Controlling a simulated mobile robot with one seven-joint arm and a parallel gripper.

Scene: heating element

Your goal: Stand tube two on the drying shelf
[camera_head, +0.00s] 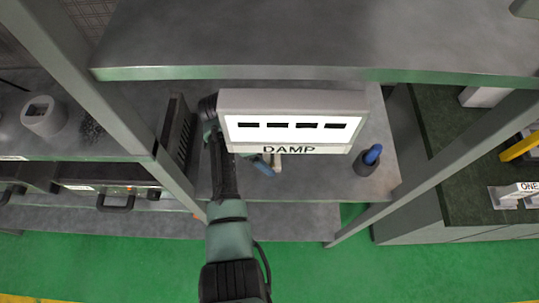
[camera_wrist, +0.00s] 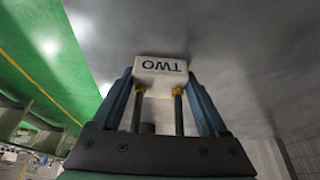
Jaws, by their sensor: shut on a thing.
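My gripper (camera_wrist: 161,84) is shut on tube two (camera_wrist: 160,65), a white block lettered TWO with two metal rods and brass-coloured collars. The lettering is upside down in the wrist view. In the head view my arm reaches up to beside a white box (camera_head: 290,128) lettered DAMP, with several dark slots in its face. This box hides most of my gripper (camera_head: 268,163); a bluish finger and a pale piece show just below it. Grey shelves stand around it, the upper board (camera_head: 330,40) and a lower board (camera_head: 225,180); I cannot tell which is the drying shelf.
A dark cup (camera_head: 364,169) with a blue thing (camera_head: 373,153) stands right of the DAMP box. A white block lettered ONE (camera_head: 516,193) lies on the dark green bench (camera_head: 440,130) at right. Grey shelf posts (camera_head: 430,178) rise on both sides of my arm.

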